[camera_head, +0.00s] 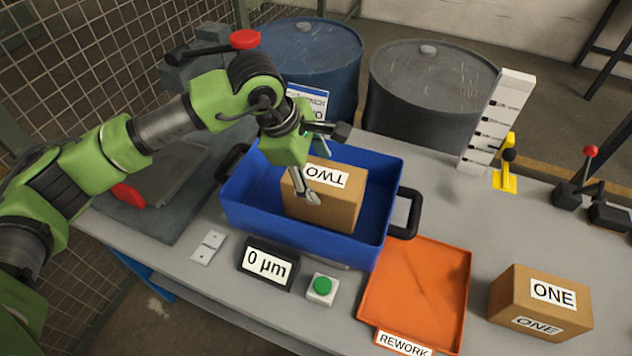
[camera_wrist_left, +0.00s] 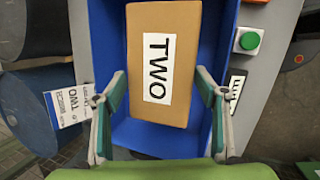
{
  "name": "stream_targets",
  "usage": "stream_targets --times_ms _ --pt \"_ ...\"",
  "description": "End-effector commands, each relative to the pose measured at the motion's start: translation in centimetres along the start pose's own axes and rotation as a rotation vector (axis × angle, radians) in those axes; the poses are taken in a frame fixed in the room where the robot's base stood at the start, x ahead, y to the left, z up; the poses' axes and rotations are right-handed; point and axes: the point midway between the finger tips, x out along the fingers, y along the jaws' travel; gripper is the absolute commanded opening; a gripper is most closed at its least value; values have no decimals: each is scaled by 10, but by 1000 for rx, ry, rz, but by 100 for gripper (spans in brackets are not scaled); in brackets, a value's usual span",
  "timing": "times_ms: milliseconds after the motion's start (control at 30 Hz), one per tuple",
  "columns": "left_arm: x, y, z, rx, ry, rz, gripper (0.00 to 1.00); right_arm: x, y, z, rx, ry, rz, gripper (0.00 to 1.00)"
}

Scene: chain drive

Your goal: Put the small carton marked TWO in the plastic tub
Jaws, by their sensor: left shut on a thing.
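The carton marked TWO (camera_head: 340,207) is brown with a white label on its top. It is inside the blue plastic tub (camera_head: 240,200), between the tub's walls; I cannot tell whether its underside touches the floor of the tub. My left gripper (camera_head: 318,165) reaches down from above and is shut on this carton, with a finger on either side. In the left wrist view the carton (camera_wrist_left: 185,60) lies between the fingers of the left gripper (camera_wrist_left: 160,76), with the blue tub (camera_wrist_left: 105,45) around it. My right gripper is not in view.
A carton marked ONE (camera_head: 515,290) stands at the right. An orange REWORK tray (camera_head: 415,290) lies beside the tub. A gauge display (camera_head: 267,265) and a green button (camera_head: 322,287) sit in front. A white stepped stand (camera_head: 497,120) and two drums (camera_head: 425,95) are behind.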

Motion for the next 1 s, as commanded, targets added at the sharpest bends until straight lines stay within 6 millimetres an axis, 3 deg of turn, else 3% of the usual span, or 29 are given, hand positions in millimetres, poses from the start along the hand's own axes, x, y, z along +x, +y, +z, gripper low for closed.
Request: stream_targets --times_ms 167,467,733,767,800,1000 --pt "10 -1 -3 0 -2 3 10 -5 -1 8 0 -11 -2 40" --pt "40 -10 -12 0 -1 3 10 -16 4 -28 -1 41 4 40" --pt "43 -10 -12 1 -1 4 10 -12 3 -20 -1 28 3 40" --pt "43 -11 -13 0 0 2 73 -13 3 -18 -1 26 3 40" --pt "42 -11 -13 0 0 1 83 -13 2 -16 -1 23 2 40" --pt "42 -11 -13 0 0 1 83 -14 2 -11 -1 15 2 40"
